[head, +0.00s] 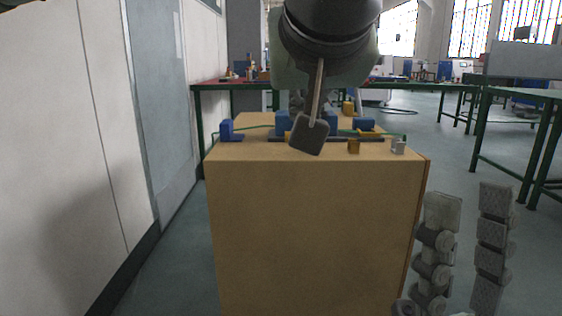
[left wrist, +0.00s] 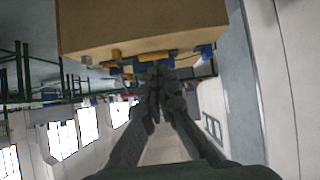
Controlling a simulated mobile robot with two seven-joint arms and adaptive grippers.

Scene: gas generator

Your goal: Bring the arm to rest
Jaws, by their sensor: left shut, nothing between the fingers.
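My left arm (head: 330,30) reaches in from the top middle of the head view. Its gripper (head: 309,135) shows there as a grey pad in front of the top of a wooden box. In the left wrist view the two fingers of my left gripper (left wrist: 158,78) are together, with nothing between them. That view is upside down, and blue and yellow parts show behind the fingertips. My right gripper (head: 470,200) is at the lower right of the head view, beside the box. Its two grey fingers point up, wide apart and empty.
The wooden box (head: 310,230) stands in the middle. On top are a blue bracket (head: 228,131), a yellow block (head: 353,146), a small white block (head: 398,147) and a green cable. A white wall (head: 60,150) is at left. Green-legged tables (head: 520,95) stand at right, with open floor between.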

